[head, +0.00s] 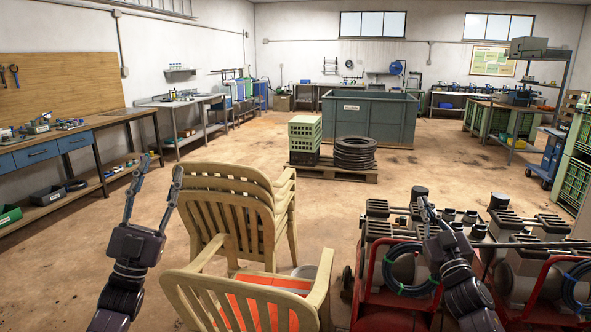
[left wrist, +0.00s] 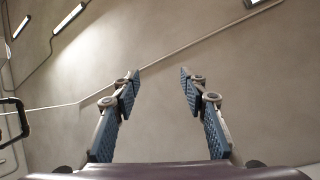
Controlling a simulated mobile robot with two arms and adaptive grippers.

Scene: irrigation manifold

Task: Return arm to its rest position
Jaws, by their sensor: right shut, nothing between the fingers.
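My left gripper (head: 155,190) is raised in front of the stacked chairs, to their left, with its fingers pointing up. Its two fingers stand wide apart with nothing between them, and the left wrist view also shows the gripper (left wrist: 160,80) open and empty against a bare wall. My right gripper (head: 430,212) is at the lower right, in front of the pump equipment on the red frame (head: 388,262). Its fingers are together, and I see nothing held in it. The dark equipment behind makes its fingertips hard to make out.
A workbench (head: 70,140) lines the left wall. A pallet with green crates (head: 304,132) and coiled black hose (head: 355,152) stands before a large bin (head: 368,112). The mid floor is clear.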

